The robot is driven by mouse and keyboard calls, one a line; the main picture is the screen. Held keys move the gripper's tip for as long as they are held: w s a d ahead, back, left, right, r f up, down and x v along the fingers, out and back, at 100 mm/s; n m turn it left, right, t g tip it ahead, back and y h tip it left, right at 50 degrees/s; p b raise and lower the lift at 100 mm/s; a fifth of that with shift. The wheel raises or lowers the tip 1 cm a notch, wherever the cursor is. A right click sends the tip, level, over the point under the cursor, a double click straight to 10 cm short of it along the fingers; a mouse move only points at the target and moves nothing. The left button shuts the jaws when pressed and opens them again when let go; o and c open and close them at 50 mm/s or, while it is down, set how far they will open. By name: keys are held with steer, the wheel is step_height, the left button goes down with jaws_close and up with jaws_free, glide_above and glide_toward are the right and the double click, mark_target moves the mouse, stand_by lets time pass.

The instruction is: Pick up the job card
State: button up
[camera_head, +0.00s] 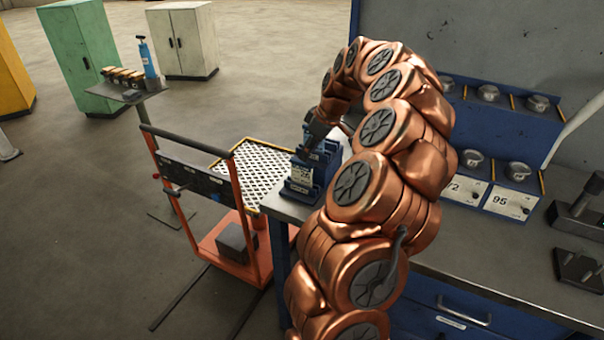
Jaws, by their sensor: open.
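My gripper (309,144) is dark and small in this view, just above and behind the card at the holder. It is open. Its fingertips are hard to make out, and I cannot tell whether they touch the card or the holder. My copper-coloured arm hides the bench to the right of the holder.
Blue racks with numbered plates (508,202) and dark fixtures (580,268) occupy the bench's right side. Cabinets (182,40) stand far back.

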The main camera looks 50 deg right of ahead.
mark_target(301, 164)
steer(key=shift+p+x, duration=1.6)
steer(key=shift+x, duration=1.8)
steer(key=shift+s+a, duration=0.1)
steer(key=shift+a, duration=0.05)
jaws_close()
